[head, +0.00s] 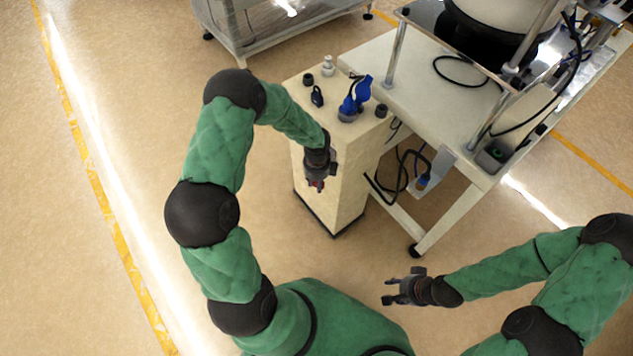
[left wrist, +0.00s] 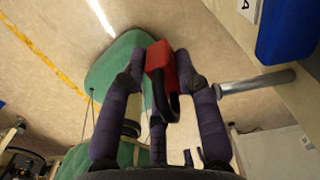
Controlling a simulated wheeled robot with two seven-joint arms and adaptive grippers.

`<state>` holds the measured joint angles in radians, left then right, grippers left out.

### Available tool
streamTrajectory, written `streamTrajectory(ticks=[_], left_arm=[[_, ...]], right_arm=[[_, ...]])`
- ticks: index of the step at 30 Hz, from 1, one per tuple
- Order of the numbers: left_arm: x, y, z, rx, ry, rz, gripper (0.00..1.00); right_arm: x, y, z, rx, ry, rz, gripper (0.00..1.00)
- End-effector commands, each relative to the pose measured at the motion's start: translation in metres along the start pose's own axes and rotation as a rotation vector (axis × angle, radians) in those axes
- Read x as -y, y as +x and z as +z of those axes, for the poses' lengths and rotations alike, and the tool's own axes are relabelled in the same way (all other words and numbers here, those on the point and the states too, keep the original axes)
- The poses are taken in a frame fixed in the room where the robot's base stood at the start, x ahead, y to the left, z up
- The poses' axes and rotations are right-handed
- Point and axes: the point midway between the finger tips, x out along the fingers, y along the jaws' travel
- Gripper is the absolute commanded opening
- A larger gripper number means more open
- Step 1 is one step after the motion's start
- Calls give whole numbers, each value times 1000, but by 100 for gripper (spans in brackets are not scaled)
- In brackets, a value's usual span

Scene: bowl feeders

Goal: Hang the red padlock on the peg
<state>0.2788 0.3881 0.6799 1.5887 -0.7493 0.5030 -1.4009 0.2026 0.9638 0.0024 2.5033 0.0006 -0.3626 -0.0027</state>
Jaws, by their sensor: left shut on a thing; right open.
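The red padlock (left wrist: 160,57) is held between the fingers of my left gripper (left wrist: 160,75), its dark shackle (left wrist: 166,105) towards the palm. A grey metal peg (left wrist: 258,82) sticks out to the right of the gripper in the left wrist view. The peg's free end is close to the right finger; the shackle does not appear to be around it. The peg cannot be made out in the head view. My right gripper (head: 394,290) is open and empty.
The cream cabinet (head: 335,185) bears a blue connector (head: 356,98), a black padlock-like item (head: 317,97) and small knobs. A machine table (head: 440,115) with hanging black cables stands to its right. A blue part (left wrist: 288,30) is near the peg. Floor left is clear.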

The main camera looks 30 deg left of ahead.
Motion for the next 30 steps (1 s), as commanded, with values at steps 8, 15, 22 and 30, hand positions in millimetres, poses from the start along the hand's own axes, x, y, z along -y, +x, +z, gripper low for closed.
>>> streamTrajectory(ticks=[8, 15, 22, 30], left_arm=[[3, -1, 0, 1, 1, -7, 0], [3, -5, 0, 1, 1, -8, 0], [1, -8, 0, 1, 1, -6, 0], [0, -7, 0, 0, 1, -4, 0]], right_arm=[[0, 0, 0, 0, 0, 0, 44], [1, -4, 0, 0, 0, 0, 44], [3, -7, 0, 0, 0, 0, 44], [2, -7, 0, 0, 0, 0, 44]])
